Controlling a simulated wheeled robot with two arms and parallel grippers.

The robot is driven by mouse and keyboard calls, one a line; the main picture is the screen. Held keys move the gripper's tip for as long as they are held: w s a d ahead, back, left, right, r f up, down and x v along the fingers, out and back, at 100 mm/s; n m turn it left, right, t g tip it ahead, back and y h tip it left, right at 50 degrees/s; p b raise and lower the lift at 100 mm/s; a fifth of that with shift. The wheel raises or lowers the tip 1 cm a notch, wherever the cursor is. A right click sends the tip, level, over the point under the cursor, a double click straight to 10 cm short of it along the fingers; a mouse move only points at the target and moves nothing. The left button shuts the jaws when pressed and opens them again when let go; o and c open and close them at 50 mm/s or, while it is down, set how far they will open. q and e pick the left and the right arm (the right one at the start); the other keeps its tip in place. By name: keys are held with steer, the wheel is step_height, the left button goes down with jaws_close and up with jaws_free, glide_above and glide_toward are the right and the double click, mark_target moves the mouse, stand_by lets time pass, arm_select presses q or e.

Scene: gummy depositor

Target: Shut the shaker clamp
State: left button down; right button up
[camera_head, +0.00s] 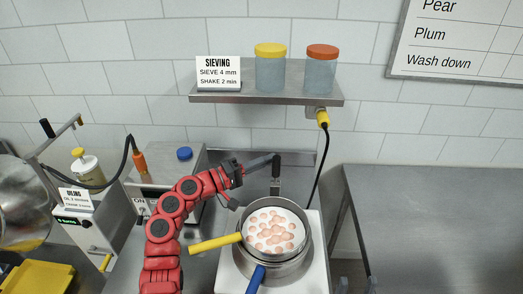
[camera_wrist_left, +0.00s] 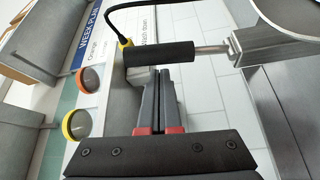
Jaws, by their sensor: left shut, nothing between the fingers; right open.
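The shaker clamp's lever has a black handle (camera_head: 277,161) and stands raised behind the sieve pan (camera_head: 249,246). In the left wrist view the black handle (camera_wrist_left: 158,52) with its metal rod lies across the fingertips. My left gripper (camera_head: 268,159) is shut and empty, its tips at the left side of the handle; I cannot tell whether they touch it. The pan, holding pale round gummies (camera_head: 272,232), sits on the white shaker (camera_head: 315,270). My right gripper (camera_head: 357,285) shows only as two grey tips, apart, at the bottom edge.
A shelf (camera_head: 320,95) with a yellow-lidded jar (camera_head: 270,70) and an orange-lidded jar (camera_head: 321,70) is above. A yellow handle (camera_head: 215,243) and a blue handle (camera_head: 256,280) stick out at the pan. The right steel table (camera_head: 440,220) is bare. An oiling machine (camera_head: 85,225) stands left.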

arm_select(q)
steer(key=shift+s+d+f, duration=0.1)
steer(key=shift+s, duration=0.15)
steer(key=shift+s, duration=0.3)
stand_by(0.4)
